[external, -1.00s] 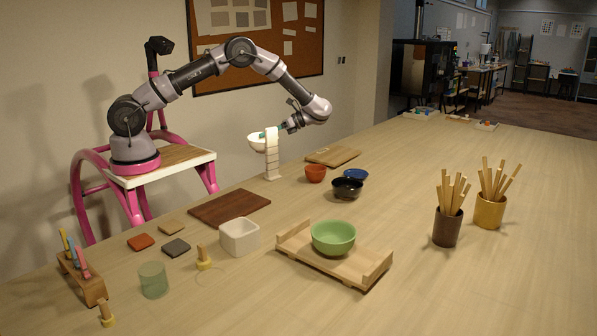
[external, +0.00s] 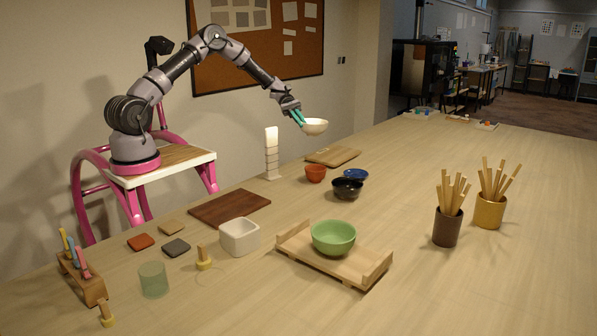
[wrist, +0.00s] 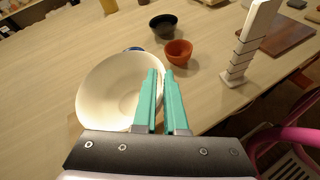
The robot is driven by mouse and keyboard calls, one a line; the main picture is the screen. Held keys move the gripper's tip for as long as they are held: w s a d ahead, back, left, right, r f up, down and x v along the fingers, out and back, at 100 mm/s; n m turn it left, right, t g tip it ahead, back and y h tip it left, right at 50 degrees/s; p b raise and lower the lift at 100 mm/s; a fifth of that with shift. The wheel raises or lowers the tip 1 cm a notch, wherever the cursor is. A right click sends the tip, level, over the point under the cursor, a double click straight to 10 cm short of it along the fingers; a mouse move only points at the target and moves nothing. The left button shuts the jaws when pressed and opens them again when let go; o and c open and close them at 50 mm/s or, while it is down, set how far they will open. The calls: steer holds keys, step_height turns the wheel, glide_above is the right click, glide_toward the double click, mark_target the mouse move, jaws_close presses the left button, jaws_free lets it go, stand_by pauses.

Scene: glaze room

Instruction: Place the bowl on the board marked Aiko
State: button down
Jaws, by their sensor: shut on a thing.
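My gripper (external: 300,118) is shut on the rim of a white bowl (external: 315,127) and holds it in the air. In the wrist view the teal fingers (wrist: 160,80) pinch the near right side of the bowl (wrist: 108,88), which looks empty. In the external view a light wooden board (external: 345,154) lies on the table below and slightly right of the bowl. A dark brown board (external: 229,207) lies nearer, to the left. I cannot read a name on either board. In the wrist view the bowl hides most of what is under it.
A white ringed post (external: 271,157) stands left of the bowl. Orange (external: 315,173), black (external: 347,190) and blue (external: 356,175) bowls stand close to the light board. A green bowl (external: 334,236) sits on a wooden tray (external: 295,249).

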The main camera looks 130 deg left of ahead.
steer(key=shift+n+t+y, duration=0.3)
steer(key=shift+n+y, duration=0.4)
steer(key=shift+y, duration=0.2)
steer(key=w, duration=0.1)
steer(key=w+a, duration=0.1)
steer(key=w+r, duration=0.1)
steer(key=w, duration=0.1)
steer(key=shift+a+r, duration=0.1)
steer(key=shift+a, duration=0.15)
steer(key=a, duration=0.1)
steer(key=w+a, duration=0.2)
steer(key=a, duration=0.1)
steer(key=shift+a, duration=0.1)
steer(key=shift+w+a, duration=0.2)
steer(key=shift+a, duration=0.15)
steer(key=shift+a+f, duration=0.15)
steer(key=shift+f, duration=0.3)
glide_above(322, 155)
step_height(322, 155, down, 9)
steer(key=shift+w+a+r, duration=0.1)
steer(key=c, duration=1)
jaws_free()
steer(key=shift+f, duration=0.2)
steer(key=shift+r, duration=0.1)
